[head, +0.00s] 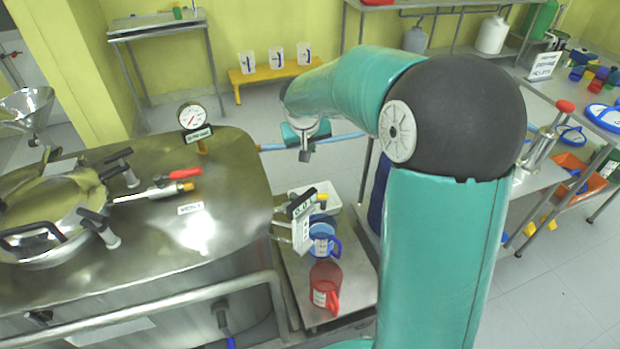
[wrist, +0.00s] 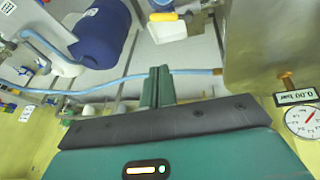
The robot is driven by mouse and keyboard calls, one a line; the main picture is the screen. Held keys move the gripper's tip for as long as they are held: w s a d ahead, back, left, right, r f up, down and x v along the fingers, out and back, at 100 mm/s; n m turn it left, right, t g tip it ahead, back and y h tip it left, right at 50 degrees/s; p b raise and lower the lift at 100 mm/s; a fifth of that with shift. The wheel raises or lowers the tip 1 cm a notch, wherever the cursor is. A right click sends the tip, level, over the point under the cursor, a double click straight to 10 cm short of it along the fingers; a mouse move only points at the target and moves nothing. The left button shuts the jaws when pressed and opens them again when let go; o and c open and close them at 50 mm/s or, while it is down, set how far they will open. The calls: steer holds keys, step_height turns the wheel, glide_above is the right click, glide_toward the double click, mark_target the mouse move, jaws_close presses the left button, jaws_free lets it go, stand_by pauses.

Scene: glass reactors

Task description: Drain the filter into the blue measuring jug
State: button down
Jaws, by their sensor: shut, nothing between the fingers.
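The blue measuring jug (head: 322,243) stands upright on a low metal stand (head: 352,278) beside the steel vessel. A red jug (head: 325,285) stands in front of it. A yellow-handled valve (head: 322,197) shows near the white outlet sign (head: 301,215), above and behind the blue jug; the handle also shows in the wrist view (wrist: 162,17). The filter may be the large steel vessel (head: 225,190), but I cannot tell for sure. My gripper (head: 305,155) is shut and empty, in the air beyond the valve and jugs. Its closed fingers show in the wrist view (wrist: 158,72).
A pale blue hose (head: 335,136) runs from the vessel past my gripper. A white tub (head: 330,205) sits behind the blue jug. The vessel top holds a pressure gauge (head: 192,116) and red-handled valve (head: 185,173). A blue drum (wrist: 101,32) stands nearby. Benches line the right.

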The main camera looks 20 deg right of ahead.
steer(key=w+d+f, duration=0.2)
steer(key=w+f, duration=0.2)
steer(key=f, duration=0.5)
steer(key=w+d+f+m+y, duration=0.1)
steer(key=w+f, duration=0.3)
steer(key=f, duration=0.6)
steer(key=w+d+f+m, duration=0.1)
steer(key=w+d+f, duration=0.3)
steer(key=f, duration=0.5)
steer(key=shift+w+f, duration=0.25)
steer(key=shift+w, duration=0.05)
steer(key=shift+s+a+f, duration=0.2)
steer(key=shift+s+a, duration=0.1)
steer(key=shift+s, duration=0.45)
